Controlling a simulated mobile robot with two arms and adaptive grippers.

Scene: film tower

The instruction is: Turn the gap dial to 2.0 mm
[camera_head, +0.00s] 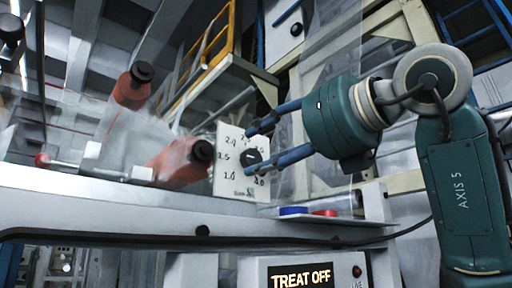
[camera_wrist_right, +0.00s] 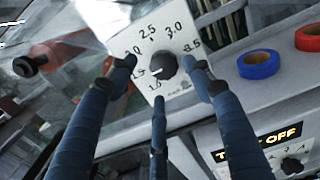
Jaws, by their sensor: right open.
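The gap dial (camera_head: 251,157) is a round black knob on a white scale plate (camera_head: 228,185). In the right wrist view the dial (camera_wrist_right: 163,67) has a white pointer mark that points left and slightly down, at about 1.5. The printed 2.0 (camera_wrist_right: 132,52) is at the upper left of the knob. My right gripper (camera_head: 258,148) is open, with its blue fingers spread around the knob. In the wrist view two fingertips are left and right of the knob and a third is below it. Whether any finger touches it, I cannot tell. My left gripper is not in view.
A blue tape roll (camera_wrist_right: 258,64) and a red one (camera_wrist_right: 309,38) lie on a ledge right of the plate. Below is a panel reading TREAT OFF (camera_head: 302,277). Orange-red rollers (camera_head: 180,163) and clear film stand to the left. A yellow railing (camera_head: 210,45) is behind.

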